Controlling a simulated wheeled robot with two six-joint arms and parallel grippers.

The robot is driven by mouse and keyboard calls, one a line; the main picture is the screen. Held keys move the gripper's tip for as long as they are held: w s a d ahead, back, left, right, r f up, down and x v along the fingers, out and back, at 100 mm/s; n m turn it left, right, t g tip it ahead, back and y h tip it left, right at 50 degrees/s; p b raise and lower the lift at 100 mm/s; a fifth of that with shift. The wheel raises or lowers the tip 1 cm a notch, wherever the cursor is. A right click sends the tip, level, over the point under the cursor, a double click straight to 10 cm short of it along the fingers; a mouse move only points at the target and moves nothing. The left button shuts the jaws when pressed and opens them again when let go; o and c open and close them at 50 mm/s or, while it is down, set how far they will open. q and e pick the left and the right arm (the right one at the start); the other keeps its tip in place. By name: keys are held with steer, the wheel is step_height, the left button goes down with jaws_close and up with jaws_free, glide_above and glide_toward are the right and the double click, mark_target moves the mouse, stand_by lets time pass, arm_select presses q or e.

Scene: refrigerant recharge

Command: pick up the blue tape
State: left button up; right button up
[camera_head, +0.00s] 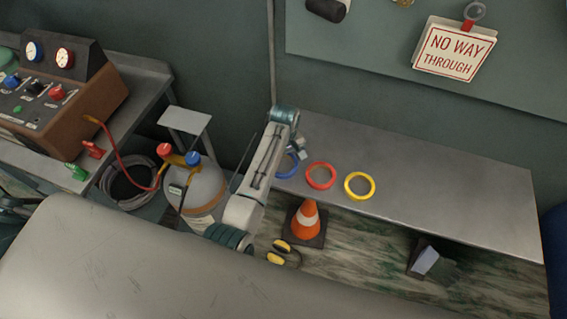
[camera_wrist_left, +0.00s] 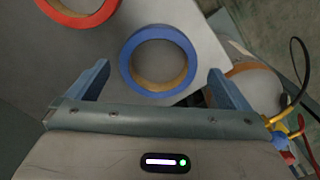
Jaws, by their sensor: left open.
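The blue tape (camera_head: 286,172) is a ring lying flat on the grey shelf (camera_head: 440,187), near its left end. My left gripper (camera_head: 298,154) is just above it and partly covers it in the head view. In the left wrist view the whole blue tape (camera_wrist_left: 128,62) shows, with a brown inner side. The open fingers of my left gripper (camera_wrist_left: 160,72) stand to either side of the ring in the picture, apart from it, with nothing held. My right gripper is in neither view.
A red tape (camera_head: 321,176) and a yellow tape (camera_head: 359,186) lie to the right on the shelf. An orange cone (camera_head: 306,221) stands below the shelf. A grey tank (camera_head: 205,188) with red and blue valves and a hose stands to the left.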

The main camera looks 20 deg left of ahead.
mark_target(285, 169)
arm_select(q)
steer(key=shift+f+p, duration=0.35)
steer(key=shift+f, duration=1.4)
steer(key=c, duration=0.8)
steer(key=shift+r, duration=0.2)
